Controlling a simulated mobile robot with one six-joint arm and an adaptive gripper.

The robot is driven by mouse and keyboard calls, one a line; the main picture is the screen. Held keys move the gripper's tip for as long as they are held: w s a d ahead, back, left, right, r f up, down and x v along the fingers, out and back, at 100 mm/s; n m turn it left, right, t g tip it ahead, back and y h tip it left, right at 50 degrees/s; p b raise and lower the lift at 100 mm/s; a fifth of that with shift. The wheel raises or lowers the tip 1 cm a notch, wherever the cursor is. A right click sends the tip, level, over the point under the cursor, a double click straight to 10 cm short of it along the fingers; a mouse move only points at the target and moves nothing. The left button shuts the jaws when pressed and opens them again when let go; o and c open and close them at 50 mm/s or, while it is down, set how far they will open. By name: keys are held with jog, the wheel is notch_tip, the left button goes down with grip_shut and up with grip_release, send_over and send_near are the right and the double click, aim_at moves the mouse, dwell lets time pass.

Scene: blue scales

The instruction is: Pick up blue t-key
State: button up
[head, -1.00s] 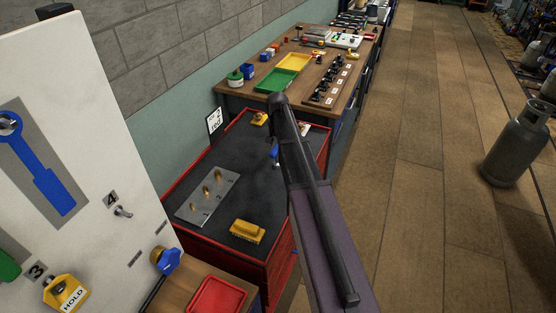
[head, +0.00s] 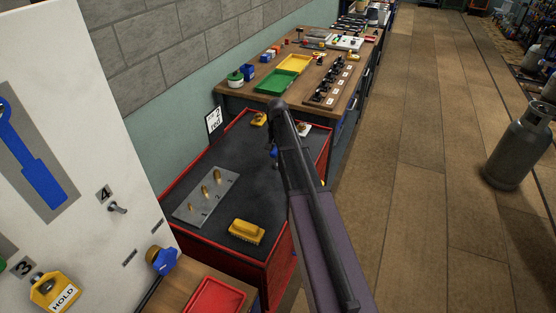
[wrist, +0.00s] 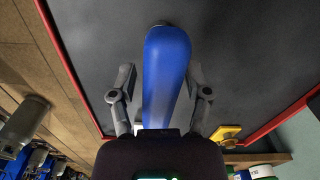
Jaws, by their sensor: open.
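The blue t-key (head: 274,153) stands on the dark top of the red-edged cart in the head view, mostly hidden behind my arm. In the wrist view its long blue handle (wrist: 166,65) fills the middle of the picture and runs down between the two fingers. My gripper (wrist: 160,88) is open, with one grey finger on each side of the handle. A gap shows at the left finger; contact on the right is hard to judge. The gripper is hidden by my arm in the head view.
The cart top (head: 200,237) also carries a grey plate with brass pegs (head: 188,208), a yellow brush (head: 246,231) and a yellow item (head: 259,119). A white board (head: 75,130) stands at left. A grey gas cylinder (head: 518,150) stands on the open floor.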

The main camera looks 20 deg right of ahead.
jog(key=shift+f+b, duration=0.85)
jog(key=shift+f, duration=0.25)
grip_shut()
